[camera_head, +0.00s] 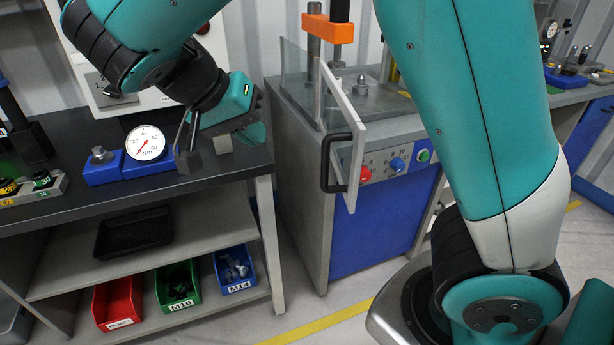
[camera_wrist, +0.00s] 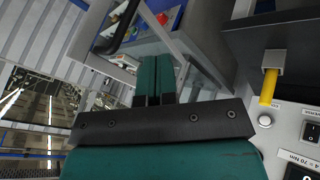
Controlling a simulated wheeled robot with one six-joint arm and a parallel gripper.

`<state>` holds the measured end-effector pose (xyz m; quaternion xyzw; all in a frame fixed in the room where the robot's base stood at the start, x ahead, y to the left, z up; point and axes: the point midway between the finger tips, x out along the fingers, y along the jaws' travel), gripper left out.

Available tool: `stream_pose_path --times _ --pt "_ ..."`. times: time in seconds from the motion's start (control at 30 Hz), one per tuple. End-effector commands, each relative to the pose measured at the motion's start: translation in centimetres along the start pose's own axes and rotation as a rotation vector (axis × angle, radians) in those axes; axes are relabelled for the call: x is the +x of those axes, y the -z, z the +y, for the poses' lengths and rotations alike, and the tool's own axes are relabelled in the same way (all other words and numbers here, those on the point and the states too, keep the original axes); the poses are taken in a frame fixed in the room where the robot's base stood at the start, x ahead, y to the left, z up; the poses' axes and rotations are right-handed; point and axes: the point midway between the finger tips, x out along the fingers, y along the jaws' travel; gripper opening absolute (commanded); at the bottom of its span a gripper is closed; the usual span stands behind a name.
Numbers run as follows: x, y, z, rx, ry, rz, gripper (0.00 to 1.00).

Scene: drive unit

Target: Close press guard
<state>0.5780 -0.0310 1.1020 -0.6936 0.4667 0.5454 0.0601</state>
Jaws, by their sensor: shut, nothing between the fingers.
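The press guard (camera_head: 347,110) is a clear panel in a pale frame at the front of the press (camera_head: 305,150). It stands swung out towards me, open at an angle. Its black bar handle (camera_head: 327,165) faces left. In the wrist view the handle (camera_wrist: 120,28) is at the upper left and the guard frame (camera_wrist: 188,48) runs beside it. My gripper (camera_head: 258,130) is left of the guard, over the bench's right end, apart from the handle. Its two teal fingers (camera_wrist: 157,64) are shut together and empty. The fingertips are partly hidden in the head view.
The bench (camera_head: 95,190) holds a round gauge (camera_head: 146,144) on a blue block close to my wrist. Red, green and blue bins (camera_head: 235,270) sit on its lower shelf. Red and blue knobs (camera_head: 398,164) are on the press front. Floor is free between bench and press.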

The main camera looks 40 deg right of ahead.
Motion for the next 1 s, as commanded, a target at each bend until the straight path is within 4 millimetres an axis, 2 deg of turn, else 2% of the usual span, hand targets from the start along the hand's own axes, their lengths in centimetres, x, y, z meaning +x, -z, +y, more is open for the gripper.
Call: stream_pose_path --times 0.17,0.27,0.63,0.8,1.0 --pt "1.2 -0.1 -0.1 0.048 -0.024 0.010 0.00" --pt "2.8 -0.1 -0.1 0.046 -0.024 0.009 0.00" --pt "10.5 0.0 0.2 0.044 -0.024 0.007 0.00" --pt "11.2 0.0 2.6 0.044 -0.020 0.009 0.00" --pt "11.8 -0.1 3.6 0.043 -0.019 0.009 0.00"
